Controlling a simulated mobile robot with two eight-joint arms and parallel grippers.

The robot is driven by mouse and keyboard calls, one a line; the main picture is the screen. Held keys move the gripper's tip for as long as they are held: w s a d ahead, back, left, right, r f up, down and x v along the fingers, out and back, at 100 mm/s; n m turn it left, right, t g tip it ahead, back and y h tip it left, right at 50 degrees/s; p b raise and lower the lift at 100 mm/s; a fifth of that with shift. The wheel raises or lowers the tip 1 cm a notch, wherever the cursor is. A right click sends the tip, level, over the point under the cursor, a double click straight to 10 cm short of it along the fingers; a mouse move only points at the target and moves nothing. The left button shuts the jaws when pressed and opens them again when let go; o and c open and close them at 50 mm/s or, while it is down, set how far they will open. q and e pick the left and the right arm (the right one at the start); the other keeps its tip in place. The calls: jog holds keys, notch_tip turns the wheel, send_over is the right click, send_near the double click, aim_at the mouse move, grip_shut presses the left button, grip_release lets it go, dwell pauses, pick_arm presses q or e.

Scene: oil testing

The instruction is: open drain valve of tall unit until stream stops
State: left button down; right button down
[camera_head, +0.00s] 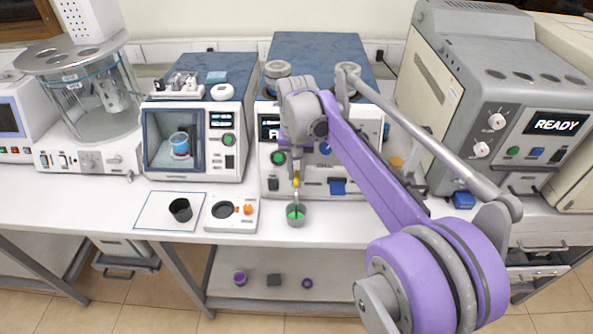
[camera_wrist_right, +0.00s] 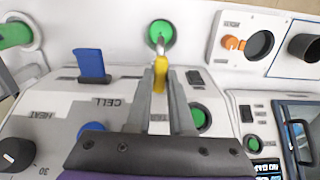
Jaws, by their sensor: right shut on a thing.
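The middle unit (camera_head: 315,45) has a blue top and a white front, partly hidden by my right arm. Its small yellow valve handle (camera_head: 296,181) sits low on the front and shows in the right wrist view (camera_wrist_right: 161,76). My right gripper (camera_wrist_right: 161,98) is shut on this handle, with its fingers on either side. A grey cup (camera_head: 296,221) with green contents stands below the valve. The cup also shows in the right wrist view (camera_wrist_right: 161,32), behind a pale metal spout. I cannot tell whether a stream is running. My left gripper is not in view.
A blue lever (camera_wrist_right: 90,65) marked CELL is beside the handle. Left of the cup are a white plate device with an orange knob (camera_head: 249,209) and a black cup (camera_head: 180,210) on a mat. A grey unit reading READY (camera_head: 556,125) stands right.

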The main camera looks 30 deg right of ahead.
aim_at(297, 176)
jog(key=shift+n, duration=0.3)
dwell(0.4)
jog(key=c, duration=0.8)
grip_release()
jog(key=shift+r, duration=0.1)
notch_tip(297, 176, up, 11)
jog(key=shift+f+p, duration=0.2)
jog(key=shift+p, duration=0.2)
jog(key=s+a+f+n+t, duration=0.3)
jog(key=s+a+f, duration=0.2)
jog(key=s+f, duration=0.4)
jog(key=s+a+f+n+t, duration=0.2)
jog(key=s+a+f, duration=0.3)
jog(key=s+f, duration=0.5)
jog(key=shift+a+f+n+t, duration=0.35)
jog(key=shift+f+n+t, duration=0.05)
jog(key=shift+n, duration=0.2)
